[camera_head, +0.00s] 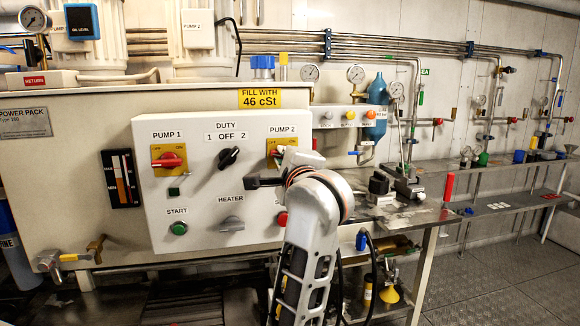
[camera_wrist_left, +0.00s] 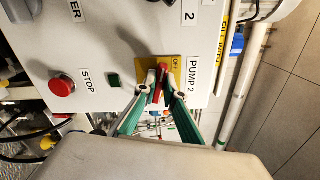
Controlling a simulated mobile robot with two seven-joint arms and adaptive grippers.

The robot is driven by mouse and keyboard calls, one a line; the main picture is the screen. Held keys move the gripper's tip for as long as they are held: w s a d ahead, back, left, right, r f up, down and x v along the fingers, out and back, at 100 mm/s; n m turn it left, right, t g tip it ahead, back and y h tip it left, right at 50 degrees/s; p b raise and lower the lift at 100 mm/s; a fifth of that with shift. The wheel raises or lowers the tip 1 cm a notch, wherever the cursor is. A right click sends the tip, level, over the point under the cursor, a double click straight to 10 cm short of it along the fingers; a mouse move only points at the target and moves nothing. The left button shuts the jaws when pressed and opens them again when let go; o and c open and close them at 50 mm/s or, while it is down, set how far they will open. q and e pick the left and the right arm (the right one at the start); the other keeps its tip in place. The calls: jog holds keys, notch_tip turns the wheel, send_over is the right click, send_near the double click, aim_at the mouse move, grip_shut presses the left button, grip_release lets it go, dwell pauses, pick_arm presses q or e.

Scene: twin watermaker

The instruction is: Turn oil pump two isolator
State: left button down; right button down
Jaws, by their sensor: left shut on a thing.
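The Pump 2 isolator shows as a yellow plate (camera_head: 287,144) under the PUMP 2 label at the panel's upper right. In the left wrist view its red handle (camera_wrist_left: 160,87) stands on the yellow plate (camera_wrist_left: 177,66), marked OFF, and lies roughly along the label's line of text. My left gripper (camera_head: 268,172) is at the isolator and hides most of it in the head view. In the left wrist view its green-sided fingers (camera_wrist_left: 157,80) close in on the red handle from both sides. My right gripper is not in view.
The grey control panel (camera_head: 190,205) also carries the Pump 1 isolator (camera_head: 167,160), a DUTY knob (camera_head: 228,158), a HEATER knob (camera_head: 231,223) and a START button (camera_head: 179,229). A red STOP button (camera_wrist_left: 62,85) is near the gripper. A bench (camera_head: 415,214) stands to the right.

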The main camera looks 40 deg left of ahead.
pick_arm(q)
jog(key=n+b, duration=0.1)
jog(key=n, duration=0.1)
jog(key=shift+f+n+b, duration=0.3)
jog(key=shift+f+b, duration=0.05)
jog(key=shift+b, duration=0.05)
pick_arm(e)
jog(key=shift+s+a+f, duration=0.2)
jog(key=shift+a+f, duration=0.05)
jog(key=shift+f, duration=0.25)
pick_arm(q)
jog(key=shift+r+n, duration=0.15)
jog(key=shift+n, duration=0.15)
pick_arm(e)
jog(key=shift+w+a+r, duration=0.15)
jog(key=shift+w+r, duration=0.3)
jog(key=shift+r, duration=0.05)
